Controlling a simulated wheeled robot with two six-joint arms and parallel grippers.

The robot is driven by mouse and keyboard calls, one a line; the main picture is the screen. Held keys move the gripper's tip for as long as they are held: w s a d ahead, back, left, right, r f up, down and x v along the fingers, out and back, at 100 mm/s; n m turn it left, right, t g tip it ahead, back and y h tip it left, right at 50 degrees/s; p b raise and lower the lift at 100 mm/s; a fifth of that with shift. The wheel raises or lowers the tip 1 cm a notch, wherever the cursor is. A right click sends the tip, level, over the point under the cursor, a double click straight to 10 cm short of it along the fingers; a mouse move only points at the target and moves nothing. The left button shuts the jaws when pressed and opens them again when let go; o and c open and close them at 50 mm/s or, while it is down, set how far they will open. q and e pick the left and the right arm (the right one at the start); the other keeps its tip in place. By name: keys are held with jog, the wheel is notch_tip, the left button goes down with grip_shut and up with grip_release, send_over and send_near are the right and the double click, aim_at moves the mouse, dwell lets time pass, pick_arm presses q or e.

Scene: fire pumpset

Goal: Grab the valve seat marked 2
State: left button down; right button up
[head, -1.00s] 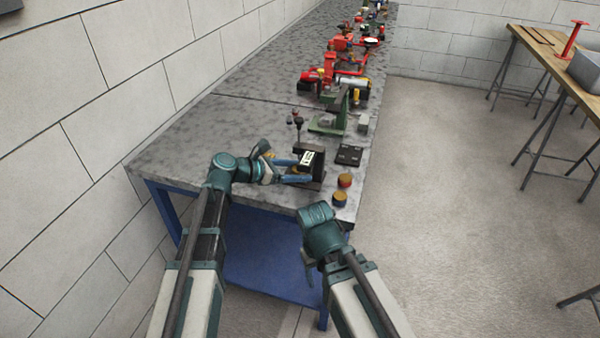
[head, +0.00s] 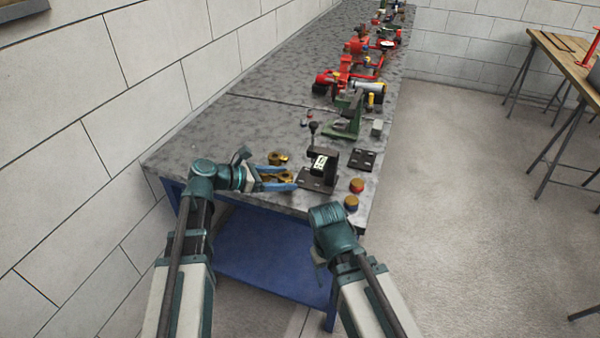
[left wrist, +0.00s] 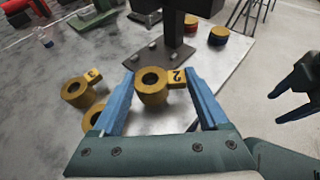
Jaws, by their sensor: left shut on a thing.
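The valve seat marked 2 (left wrist: 152,92) is a brass ring with a square numbered tab. In the left wrist view it sits between the blue fingers of my left gripper (left wrist: 160,88), which is shut on it across ring and tab. Whether it touches the bench is unclear. In the head view my left gripper (head: 290,178) is over the bench's near end. The valve seat marked 3 (left wrist: 76,92) lies to the left, and another brass seat (left wrist: 92,118) is partly hidden by the left finger. My right gripper (left wrist: 272,108) is empty, its fingers apart, off the bench's edge.
A black stand (head: 322,168) on a plate is close beside the left fingertips. Two round capped parts (head: 356,186) and a dark plate (head: 362,159) lie to the right. A green vise-like part (head: 345,122) and red pump parts stand farther back.

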pick_arm(q)
jog(key=s+a, duration=0.4)
jog(key=a, duration=0.4)
jog(key=shift+s+a, duration=0.15)
jog(key=shift+a, duration=0.15)
